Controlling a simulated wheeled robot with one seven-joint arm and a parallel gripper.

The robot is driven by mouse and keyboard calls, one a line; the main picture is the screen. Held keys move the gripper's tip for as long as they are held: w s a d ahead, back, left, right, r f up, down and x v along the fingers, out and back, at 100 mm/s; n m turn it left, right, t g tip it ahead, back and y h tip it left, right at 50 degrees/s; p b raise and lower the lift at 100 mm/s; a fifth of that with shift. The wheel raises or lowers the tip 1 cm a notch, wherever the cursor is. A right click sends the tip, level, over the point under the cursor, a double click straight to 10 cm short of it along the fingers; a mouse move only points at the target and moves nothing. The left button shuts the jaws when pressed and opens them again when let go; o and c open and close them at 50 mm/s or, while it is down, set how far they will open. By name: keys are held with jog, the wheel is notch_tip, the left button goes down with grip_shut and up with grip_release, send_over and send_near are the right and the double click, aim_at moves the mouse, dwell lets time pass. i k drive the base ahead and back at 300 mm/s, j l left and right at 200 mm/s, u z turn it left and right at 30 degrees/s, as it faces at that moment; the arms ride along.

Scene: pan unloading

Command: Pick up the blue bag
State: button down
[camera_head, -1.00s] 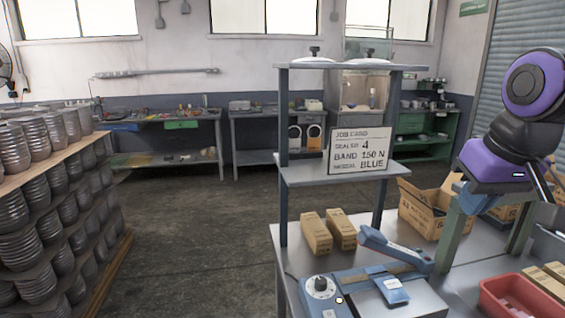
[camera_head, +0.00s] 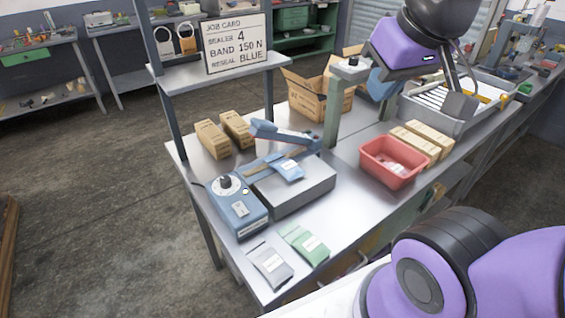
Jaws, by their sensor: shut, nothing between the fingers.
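The blue bag (camera_head: 289,171) is small and flat with a white label. It lies on the grey bed of the heat sealer (camera_head: 290,190), just in front of the sealer's raised blue arm (camera_head: 285,133). My gripper (camera_head: 461,108) is at the upper right, pointing down over the grey tray area, well to the right of the blue bag. Its dark fingers are shut and empty. The job card (camera_head: 236,43) on the shelf reads sealer 4, band 150 N, reseal blue.
A grey bag (camera_head: 270,264) and a green bag (camera_head: 305,244) lie at the table's front. A red bin (camera_head: 394,163) stands right of the sealer.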

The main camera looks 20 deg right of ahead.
aim_at(290, 170)
jog(key=l+u, duration=0.35)
jog(key=l, duration=1.15)
